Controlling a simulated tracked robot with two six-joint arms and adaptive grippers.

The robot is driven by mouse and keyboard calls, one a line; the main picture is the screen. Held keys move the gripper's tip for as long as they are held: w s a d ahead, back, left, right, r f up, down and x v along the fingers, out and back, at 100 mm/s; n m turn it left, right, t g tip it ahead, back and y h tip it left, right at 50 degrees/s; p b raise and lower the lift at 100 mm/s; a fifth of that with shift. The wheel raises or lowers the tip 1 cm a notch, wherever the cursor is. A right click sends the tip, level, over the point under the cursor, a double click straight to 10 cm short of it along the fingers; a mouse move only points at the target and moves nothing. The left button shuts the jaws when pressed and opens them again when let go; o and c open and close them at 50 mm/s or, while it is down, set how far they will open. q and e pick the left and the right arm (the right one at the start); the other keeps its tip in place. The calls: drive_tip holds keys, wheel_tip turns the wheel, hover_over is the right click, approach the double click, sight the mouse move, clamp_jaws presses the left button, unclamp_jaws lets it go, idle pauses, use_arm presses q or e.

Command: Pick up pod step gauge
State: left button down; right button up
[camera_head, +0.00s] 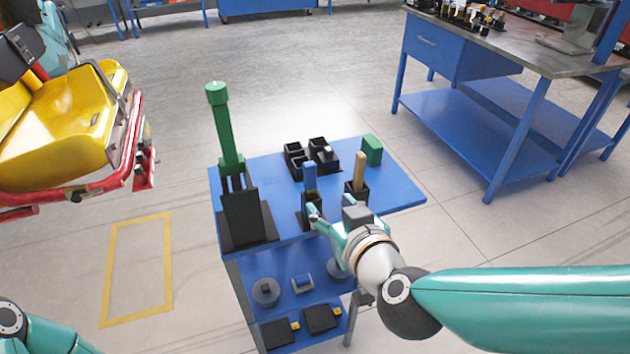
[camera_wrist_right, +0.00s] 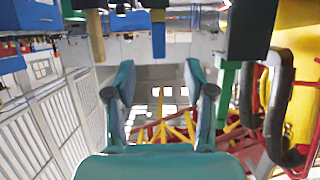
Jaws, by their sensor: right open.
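No label shows which piece is the pod step gauge. Upright pieces stand in black holders on a blue cart (camera_head: 400,185): a blue bar (camera_head: 309,176), a tan bar (camera_head: 360,168) and a tall green post (camera_head: 225,130). My right gripper (camera_head: 330,217) is in front of the blue and tan bars, its fingers apart and empty. In the right wrist view, which looks upside down, the open fingers (camera_wrist_right: 158,75) point toward the blue bar (camera_wrist_right: 158,35), with the tan bar (camera_wrist_right: 96,35) to its left. The blue bar is not between the fingertips. My left gripper is out of view.
Black bins (camera_head: 312,158) and a green block (camera_head: 372,150) sit at the cart's back. Its lower shelf holds round grey pieces (camera_head: 266,291) and dark boxes (camera_head: 320,317). A yellow ride car (camera_head: 60,125) stands left, a blue workbench (camera_head: 510,60) right. Floor between is clear.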

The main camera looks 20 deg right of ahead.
drive_tip(key=p, duration=0.3)
approach(312, 181)
drive_tip(key=x, duration=0.2)
drive_tip(key=shift+w+a+f, duration=0.15)
drive_tip(key=shift+w+f, duration=0.25)
drive_tip(key=shift+w, duration=0.2)
drive_tip(key=shift+w+a+f, duration=0.1)
drive_tip(key=shift+w+f, duration=0.3)
drive_tip(key=shift+w, duration=0.2)
drive_tip(key=shift+w+f, duration=0.15)
drive_tip(key=shift+w, duration=0.35)
drive_tip(key=shift+r+p+x, duration=0.15)
drive_tip(key=shift+x, duration=1.15)
drive_tip(key=shift+r+p+x, duration=0.1)
drive_tip(key=shift+p+x, duration=0.05)
drive_tip(key=shift+x, duration=1.1)
drive_tip(key=shift+w+d, duration=0.1)
drive_tip(key=shift+d, duration=0.05)
clamp_jaws()
